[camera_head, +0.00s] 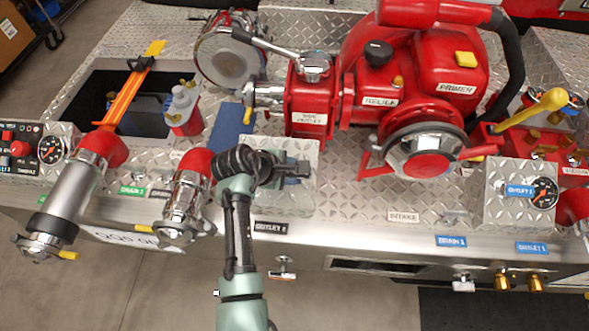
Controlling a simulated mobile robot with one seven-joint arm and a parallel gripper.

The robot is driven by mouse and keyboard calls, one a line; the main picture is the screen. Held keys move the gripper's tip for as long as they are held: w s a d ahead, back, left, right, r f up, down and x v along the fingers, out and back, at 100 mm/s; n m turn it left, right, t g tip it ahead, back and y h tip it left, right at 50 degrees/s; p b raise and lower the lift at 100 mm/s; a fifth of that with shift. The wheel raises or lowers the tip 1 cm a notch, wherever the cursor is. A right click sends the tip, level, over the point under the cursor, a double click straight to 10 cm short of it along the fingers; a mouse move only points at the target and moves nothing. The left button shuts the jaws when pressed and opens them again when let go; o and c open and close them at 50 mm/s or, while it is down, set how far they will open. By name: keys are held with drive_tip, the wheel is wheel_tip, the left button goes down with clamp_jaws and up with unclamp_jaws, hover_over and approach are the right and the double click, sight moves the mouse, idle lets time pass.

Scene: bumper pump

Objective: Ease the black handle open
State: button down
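My arm rises from the bottom centre, and my gripper (298,170) points right over a diamond-plate block, left of the big red pump (430,75). Its dark fingers are small and partly covered by my wrist, so I cannot tell whether they are open or shut. Several parts could be the black handle. A lever with a dark grip (246,37) slants down to a chrome cap above the red valve body (312,100). A round black knob (378,53) sits on top of the pump by the RELIEF label. My gripper is apart from both.
Chrome-and-red outlets stand left of my arm, at the near edge (185,205) and further left (72,195). An open dark recess (85,95) lies behind them. A yellow lever (535,108) and gauges are at right. The plate around the INTAKE label (403,216) is fairly clear.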

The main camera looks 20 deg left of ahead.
drive_tip(key=shift+r, duration=0.1)
idle(0.8)
drive_tip(key=r+p, duration=0.1)
drive_tip(key=p, duration=0.2)
drive_tip(key=shift+s+d+r, duration=0.15)
drive_tip(key=shift+s+r, duration=0.2)
drive_tip(key=shift+s, duration=0.05)
drive_tip(key=shift+s+r+p, duration=0.2)
drive_tip(key=shift+s+p, duration=0.05)
drive_tip(key=shift+p, duration=0.2)
drive_tip(key=shift+f, duration=0.1)
drive_tip(key=shift+c, duration=2.4)
unclamp_jaws()
